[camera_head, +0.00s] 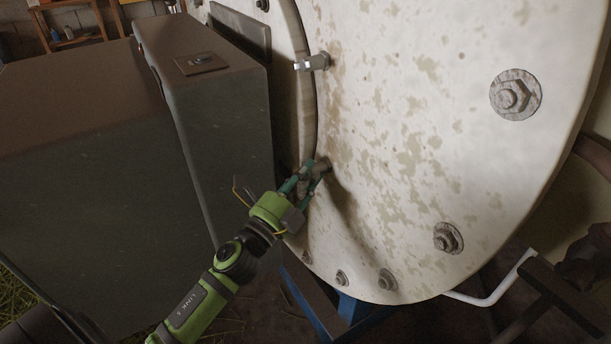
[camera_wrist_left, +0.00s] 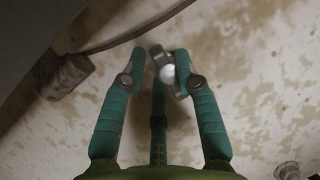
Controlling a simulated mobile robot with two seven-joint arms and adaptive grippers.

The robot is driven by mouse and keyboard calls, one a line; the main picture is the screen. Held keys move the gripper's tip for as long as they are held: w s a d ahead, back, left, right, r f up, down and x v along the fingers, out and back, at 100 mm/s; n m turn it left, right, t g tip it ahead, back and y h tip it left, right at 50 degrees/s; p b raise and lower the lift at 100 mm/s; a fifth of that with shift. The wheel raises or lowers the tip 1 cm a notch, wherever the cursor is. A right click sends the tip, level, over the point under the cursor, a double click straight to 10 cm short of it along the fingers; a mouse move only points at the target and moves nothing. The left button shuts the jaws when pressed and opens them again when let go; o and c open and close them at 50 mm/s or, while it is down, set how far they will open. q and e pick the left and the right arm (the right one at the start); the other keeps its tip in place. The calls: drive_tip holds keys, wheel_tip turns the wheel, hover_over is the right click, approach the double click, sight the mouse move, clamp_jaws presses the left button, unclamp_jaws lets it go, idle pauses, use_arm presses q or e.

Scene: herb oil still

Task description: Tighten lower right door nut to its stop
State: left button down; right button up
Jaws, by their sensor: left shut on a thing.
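The round door (camera_head: 400,130) is a large off-white plate with brown patches and worn paint. My left gripper (camera_head: 313,176) has green-teal fingers and reaches its lower left edge in the head view. It is shut on a small grey metal door nut (camera_head: 323,167), mostly hidden by the fingers. In the left wrist view the nut (camera_wrist_left: 168,73) shows as a grey piece with a pale round end between the fingertips (camera_wrist_left: 163,72). How far it is turned cannot be told. My right gripper is not in view.
A similar metal fastener (camera_head: 312,62) sticks out higher on the door edge. Several bolts, such as one large bolt (camera_head: 515,94), stud the plate. A dark green box (camera_head: 215,130) stands close left of my left arm. A blue frame (camera_head: 345,308) lies below.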

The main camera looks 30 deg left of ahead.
use_arm(q)
drive_tip(key=shift+a+r, duration=0.2)
drive_tip(key=shift+r, duration=0.3)
idle(0.4)
drive_tip(key=c, duration=1)
unclamp_jaws()
drive_tip(key=shift+f, duration=0.15)
drive_tip(key=shift+d+f, duration=0.1)
drive_tip(key=v, duration=1.2)
